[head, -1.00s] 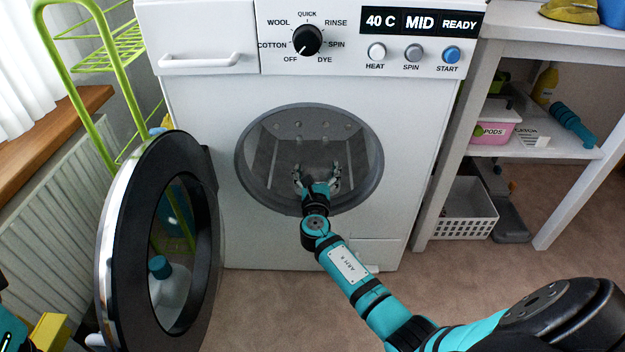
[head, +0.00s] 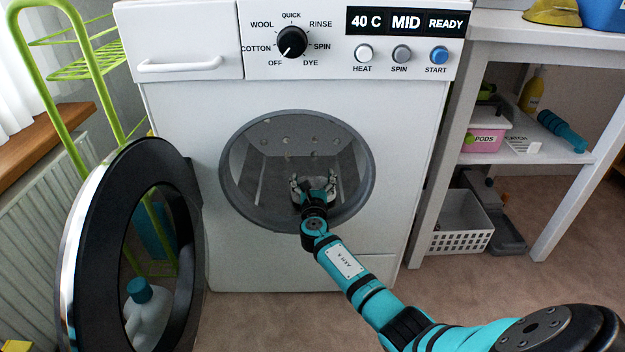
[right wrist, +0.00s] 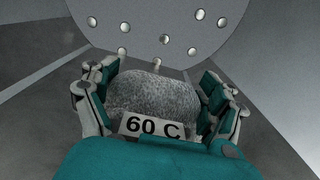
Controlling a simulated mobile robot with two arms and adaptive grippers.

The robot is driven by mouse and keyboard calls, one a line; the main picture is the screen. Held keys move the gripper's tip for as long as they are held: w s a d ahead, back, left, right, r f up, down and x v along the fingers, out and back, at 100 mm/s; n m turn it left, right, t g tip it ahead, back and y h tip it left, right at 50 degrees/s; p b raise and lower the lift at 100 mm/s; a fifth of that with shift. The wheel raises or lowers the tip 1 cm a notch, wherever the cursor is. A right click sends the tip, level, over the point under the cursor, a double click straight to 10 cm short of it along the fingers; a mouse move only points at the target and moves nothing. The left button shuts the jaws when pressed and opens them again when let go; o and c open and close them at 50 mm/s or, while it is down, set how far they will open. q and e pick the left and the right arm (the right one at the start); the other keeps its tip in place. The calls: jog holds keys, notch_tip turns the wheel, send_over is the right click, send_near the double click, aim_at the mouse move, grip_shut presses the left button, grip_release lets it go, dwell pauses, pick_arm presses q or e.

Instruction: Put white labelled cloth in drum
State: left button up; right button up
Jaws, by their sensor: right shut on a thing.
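The washing machine's drum (head: 290,145) is open to view through its round front opening. My right gripper (head: 313,184) is inside that opening, low and a little right of its middle. In the right wrist view my right gripper (right wrist: 160,74) is shut on a rounded, speckled pale grey-white cloth (right wrist: 150,94) with a white label reading "60 C". The fingers press on its left and right sides, in front of the drum's holed back wall (right wrist: 160,25). In the head view the cloth is too small to make out clearly. My left gripper is not in view.
The round door (head: 85,235) stands open at left. A green rack (head: 75,140) and a white jug with a teal cap (head: 147,315) are behind it. A white shelf unit (head: 560,155) with a pink pods box (head: 484,140) and a basket (head: 461,222) is at right.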

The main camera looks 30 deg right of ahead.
jog(key=o, duration=1.4)
jog(key=shift+c, duration=0.2)
jog(key=shift+c, duration=0.5)
jog(key=shift+r, duration=0.1)
